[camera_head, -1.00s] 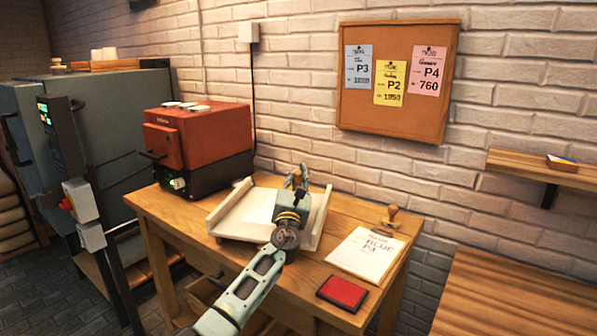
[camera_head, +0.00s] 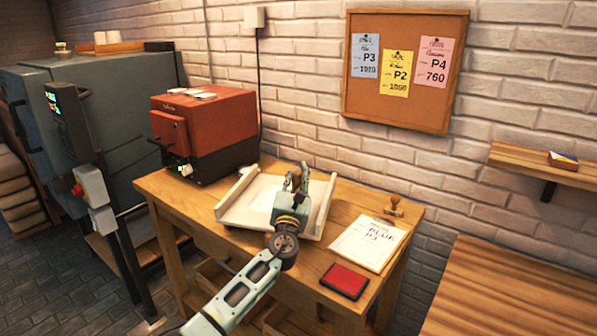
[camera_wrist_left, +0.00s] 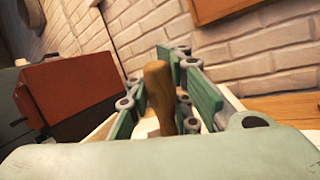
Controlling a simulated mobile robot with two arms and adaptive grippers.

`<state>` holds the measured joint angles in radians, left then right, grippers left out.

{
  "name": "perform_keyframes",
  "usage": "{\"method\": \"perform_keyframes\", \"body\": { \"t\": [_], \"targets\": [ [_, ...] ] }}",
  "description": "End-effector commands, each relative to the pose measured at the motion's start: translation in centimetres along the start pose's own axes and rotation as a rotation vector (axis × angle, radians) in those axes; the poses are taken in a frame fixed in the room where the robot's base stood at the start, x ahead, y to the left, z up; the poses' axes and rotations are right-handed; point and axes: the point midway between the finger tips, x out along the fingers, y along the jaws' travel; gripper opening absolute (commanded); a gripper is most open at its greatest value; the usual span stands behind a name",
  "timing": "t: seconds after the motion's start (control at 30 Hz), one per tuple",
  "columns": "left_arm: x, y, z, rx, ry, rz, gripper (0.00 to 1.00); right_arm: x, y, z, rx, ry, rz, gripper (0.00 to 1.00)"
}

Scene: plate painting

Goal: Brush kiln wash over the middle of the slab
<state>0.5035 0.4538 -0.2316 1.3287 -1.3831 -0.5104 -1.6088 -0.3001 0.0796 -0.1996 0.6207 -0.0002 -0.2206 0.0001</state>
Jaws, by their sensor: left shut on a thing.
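A white slab or tray (camera_head: 318,215) with raised side walls lies on the wooden table, below the red kiln. A paler patch (camera_head: 262,200) shows on the left part of its floor. My left gripper (camera_head: 294,184) is over the right half of the tray, shut on an upright brown wooden handle. In the left wrist view the handle (camera_wrist_left: 160,98) stands between the green fingers (camera_wrist_left: 165,105). I take it for the brush; its lower end is hidden by the gripper. Whether it touches the slab cannot be told. My right gripper is not in view.
A small red kiln (camera_head: 215,118) stands at the back left of the table (camera_head: 180,190). A written sheet (camera_head: 366,243), a wooden stamp (camera_head: 394,205) and a red pad (camera_head: 344,281) lie to the right of the tray. A corkboard (camera_head: 405,105) with cards hangs behind.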

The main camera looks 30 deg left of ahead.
Motion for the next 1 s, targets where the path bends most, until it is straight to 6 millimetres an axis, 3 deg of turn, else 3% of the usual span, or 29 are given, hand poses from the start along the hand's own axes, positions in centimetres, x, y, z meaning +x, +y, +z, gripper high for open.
{"method": "perform_keyframes", "body": {
  "t": [0.23, 1.0],
  "targets": [
    [-2.0, 0.4, 0.6, 0.001, 0.002, -0.001, 0.00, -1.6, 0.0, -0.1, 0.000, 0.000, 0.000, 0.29],
    [-6.1, 1.3, 1.7, 0.001, 0.000, 0.000, 0.00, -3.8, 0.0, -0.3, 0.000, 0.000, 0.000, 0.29]
  ]
}}
